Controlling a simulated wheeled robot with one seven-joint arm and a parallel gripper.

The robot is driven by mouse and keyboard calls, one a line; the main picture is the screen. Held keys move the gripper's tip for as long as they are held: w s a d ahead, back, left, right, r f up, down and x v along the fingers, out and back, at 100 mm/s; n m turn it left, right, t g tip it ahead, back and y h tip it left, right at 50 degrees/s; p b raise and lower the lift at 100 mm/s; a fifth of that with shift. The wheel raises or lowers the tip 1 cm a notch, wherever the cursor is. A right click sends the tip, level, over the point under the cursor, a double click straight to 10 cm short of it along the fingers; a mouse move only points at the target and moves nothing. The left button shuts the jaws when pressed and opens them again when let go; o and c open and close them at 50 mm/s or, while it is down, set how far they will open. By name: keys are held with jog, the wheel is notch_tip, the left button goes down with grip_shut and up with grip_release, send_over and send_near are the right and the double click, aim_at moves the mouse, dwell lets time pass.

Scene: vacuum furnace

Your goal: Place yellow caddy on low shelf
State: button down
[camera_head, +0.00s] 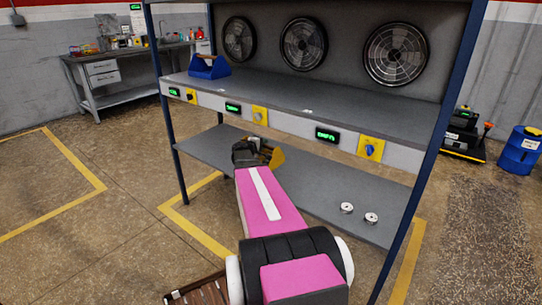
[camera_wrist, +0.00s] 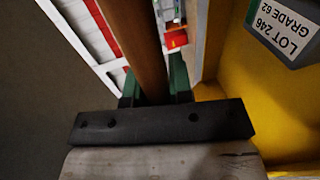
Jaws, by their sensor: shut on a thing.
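The yellow caddy (camera_head: 277,158) shows over the left-middle part of the low shelf (camera_head: 315,192), partly hidden behind my gripper and arm. I cannot tell whether it touches the shelf. My gripper (camera_head: 256,146) is at the caddy. In the wrist view my gripper (camera_wrist: 156,92) has its green fingers shut on the caddy's brown handle bar (camera_wrist: 135,45). The caddy's yellow wall (camera_wrist: 235,75) is on the right there, with a dark block inside labelled "LOT 246 GRADE 62" (camera_wrist: 285,30).
A blue caddy (camera_head: 208,68) stands on the upper shelf (camera_head: 300,100). Two small metal pieces (camera_head: 347,208) lie on the low shelf's right part. Blue posts (camera_head: 168,120) frame the rack. Left of my arm, a brown slatted object (camera_head: 197,290) lies low. The low shelf's left part is clear.

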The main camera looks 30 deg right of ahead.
jog(key=d+f, duration=0.2)
jog(key=d, duration=0.2)
jog(key=shift+d+f, duration=0.35)
jog(key=shift+f, duration=2.05)
jog(key=c, duration=1)
grip_release()
jog(key=shift+f, duration=0.15)
